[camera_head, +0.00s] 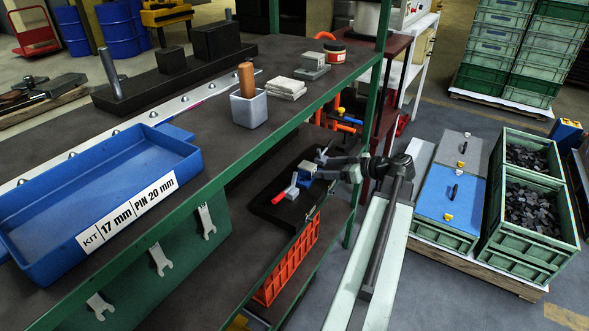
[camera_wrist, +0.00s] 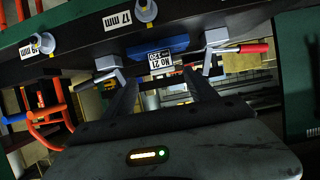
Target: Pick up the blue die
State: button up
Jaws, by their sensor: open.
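The blue die (camera_wrist: 158,48) is a dark blue block with a white number label on its near face, seen in the wrist view on a black plate. It sits between two grey clamp blocks, the right one with a red handle (camera_wrist: 255,47). The die appears apart from the fingers.
The black plate (camera_head: 268,203) lies on a lower shelf, with a green post (camera_head: 356,215) close to my arm. An orange crate (camera_head: 285,268) is below. The upper bench holds a blue kit tray (camera_head: 75,200) and a cup (camera_head: 248,107). Green crates (camera_head: 525,237) stand right.

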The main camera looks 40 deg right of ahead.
aim_at(311, 167)
jog(key=b+x, duration=0.1)
jog(key=x, duration=0.1)
jog(key=b+x, duration=0.1)
jog(key=x, duration=0.5)
jog(key=shift+w+a+r+b, duration=0.15)
jog(key=shift+w+a+b, duration=0.05)
jog(key=shift+a+b, duration=0.2)
jog(key=shift+r, duration=0.1)
grip_shut()
